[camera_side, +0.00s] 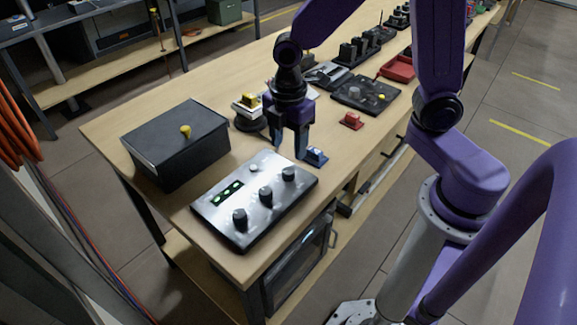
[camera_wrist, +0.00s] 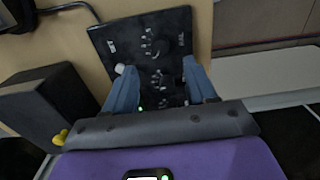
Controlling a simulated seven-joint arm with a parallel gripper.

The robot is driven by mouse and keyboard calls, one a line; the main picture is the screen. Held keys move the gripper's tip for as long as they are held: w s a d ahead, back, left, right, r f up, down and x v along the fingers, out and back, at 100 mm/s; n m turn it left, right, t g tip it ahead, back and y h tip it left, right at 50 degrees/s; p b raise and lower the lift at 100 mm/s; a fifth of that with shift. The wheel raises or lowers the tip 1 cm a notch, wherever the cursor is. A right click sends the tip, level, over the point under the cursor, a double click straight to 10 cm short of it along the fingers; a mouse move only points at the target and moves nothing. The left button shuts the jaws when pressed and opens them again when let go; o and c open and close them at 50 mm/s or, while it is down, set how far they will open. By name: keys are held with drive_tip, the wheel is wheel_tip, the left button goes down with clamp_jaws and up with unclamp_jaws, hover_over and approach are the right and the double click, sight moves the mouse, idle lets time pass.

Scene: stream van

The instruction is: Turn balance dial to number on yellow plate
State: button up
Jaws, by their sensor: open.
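A dark control panel (camera_side: 222,220) lies on the table, with three black dials (camera_side: 265,194), a small light knob (camera_side: 253,168) and a green-lit display (camera_side: 227,192). I cannot tell which is the balance dial; its labels and numbers are too small to read. A small yellow piece (camera_side: 249,100) sits behind my gripper; I cannot tell whether it is the yellow plate, and no number is legible. My gripper (camera_side: 289,149) is open and empty, pointing down above the panel's far end. In the wrist view the panel (camera_wrist: 115,45) lies beyond the open fingers (camera_wrist: 160,68), its near part hidden.
A black box (camera_side: 165,150) with a yellow knob (camera_side: 185,131) stands left of the panel. Another dark panel (camera_side: 350,96) and several devices stand farther back.

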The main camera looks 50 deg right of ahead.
sight(288, 170)
wheel_tip(288, 170, down, 8)
drive_tip(key=shift+r, duration=0.1)
idle(0.4)
clamp_jaws()
